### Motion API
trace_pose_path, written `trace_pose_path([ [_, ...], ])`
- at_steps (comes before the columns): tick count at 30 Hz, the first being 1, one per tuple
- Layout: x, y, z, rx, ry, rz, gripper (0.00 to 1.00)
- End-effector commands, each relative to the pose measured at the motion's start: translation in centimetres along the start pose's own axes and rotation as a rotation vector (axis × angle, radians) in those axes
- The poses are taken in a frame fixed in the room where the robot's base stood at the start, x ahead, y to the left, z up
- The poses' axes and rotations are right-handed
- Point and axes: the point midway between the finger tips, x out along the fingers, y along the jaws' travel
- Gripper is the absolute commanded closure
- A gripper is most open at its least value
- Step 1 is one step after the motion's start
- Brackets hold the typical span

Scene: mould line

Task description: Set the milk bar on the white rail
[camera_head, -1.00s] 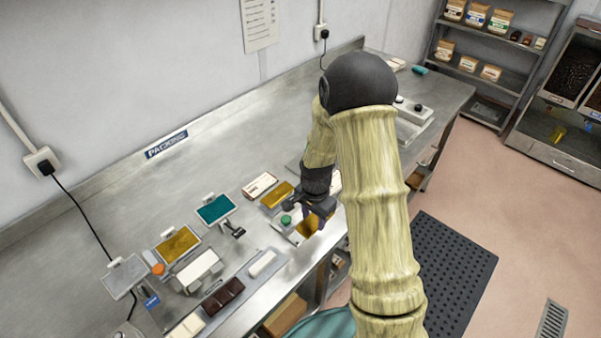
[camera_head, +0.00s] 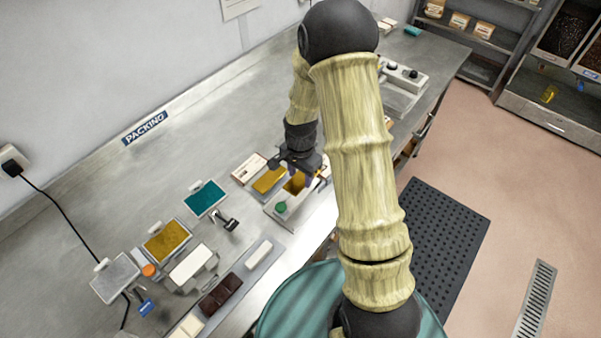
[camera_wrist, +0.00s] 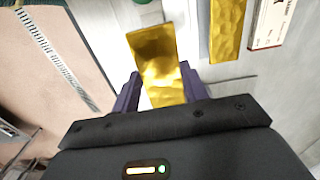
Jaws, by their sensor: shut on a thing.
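My gripper (camera_wrist: 160,92) is shut on a gold foil-wrapped bar (camera_wrist: 155,55), held between its purple fingers. The foil is shiny, and no bare chocolate or label shows, so I cannot tell that it is milk from its look. In the head view the gripper (camera_head: 298,174) and the gold bar (camera_head: 295,185) are over the workbench, just behind a pale unit with a green button (camera_head: 281,207). The gripper and arm partly hide the bar. I cannot surely pick out the white rail; a grey tray with a white bar (camera_head: 258,253) lies front left.
A second gold piece (camera_head: 268,180) and a white carton (camera_head: 247,169) lie left of the gripper. Teal (camera_head: 204,199), gold (camera_head: 166,240) and silver (camera_head: 116,279) sheets stand further left. A brown bar (camera_head: 220,296) lies in front. The bench is clear behind them.

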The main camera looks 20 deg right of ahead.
Motion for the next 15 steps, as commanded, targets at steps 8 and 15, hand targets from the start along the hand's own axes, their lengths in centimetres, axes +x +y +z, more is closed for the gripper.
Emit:
trace_pose_path([
  [8,1.9,0.1,-0.1,0.002,0.000,0.001,0.83],
  [15,3.8,0.1,-0.2,0.005,0.000,0.000,0.83],
])
